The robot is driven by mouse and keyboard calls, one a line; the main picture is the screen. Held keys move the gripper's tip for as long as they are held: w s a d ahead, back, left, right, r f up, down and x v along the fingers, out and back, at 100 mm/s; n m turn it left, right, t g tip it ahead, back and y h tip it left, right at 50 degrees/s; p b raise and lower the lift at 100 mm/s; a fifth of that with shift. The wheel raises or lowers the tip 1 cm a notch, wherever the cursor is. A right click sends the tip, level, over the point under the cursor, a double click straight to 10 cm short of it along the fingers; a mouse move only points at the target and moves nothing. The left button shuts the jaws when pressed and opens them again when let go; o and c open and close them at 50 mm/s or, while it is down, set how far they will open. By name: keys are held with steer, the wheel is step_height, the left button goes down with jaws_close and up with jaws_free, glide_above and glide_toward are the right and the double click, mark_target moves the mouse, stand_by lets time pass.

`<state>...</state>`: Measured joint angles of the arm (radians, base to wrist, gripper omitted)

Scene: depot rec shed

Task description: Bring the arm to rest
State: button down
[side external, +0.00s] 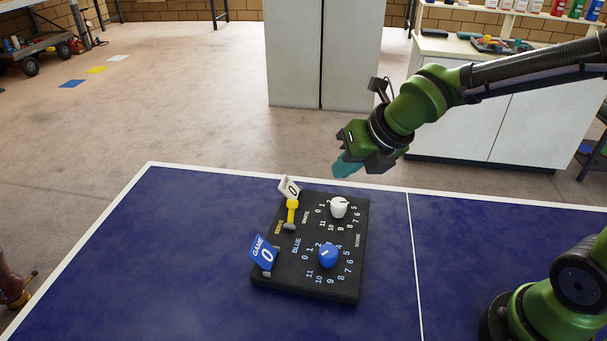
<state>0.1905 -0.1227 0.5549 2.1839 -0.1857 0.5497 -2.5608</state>
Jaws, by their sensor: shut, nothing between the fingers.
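My gripper (347,165), with teal fingers, is shut and empty. It hangs in the air above the far edge of the blue table (180,260), pointing down and to the left. Below it on the table lies a black scoreboard (310,286). The board carries a white knob (339,207), a blue knob (329,255) and a yellow lever (292,212). A white flip card (289,188) and a blue flip card (263,253) stand at its left side, each showing 0. The gripper is apart from the board.
A tall grey cabinet (295,50) and a low white cabinet (480,125) stand behind the table. A shelf with bottles (558,10) is at the far right. A cart (30,45) is at the far left. The table's left part is clear.

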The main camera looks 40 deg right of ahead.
steer(key=s+d+r+n, duration=0.2)
steer(key=s+d+n, duration=0.3)
steer(key=n, duration=1.2)
steer(key=s+d+r+n, duration=0.2)
steer(key=s+d+n, duration=0.3)
steer(key=n, duration=1.3)
steer(key=s, duration=0.3)
steer(key=shift+n+t, duration=0.3)
steer(key=shift+d, duration=0.1)
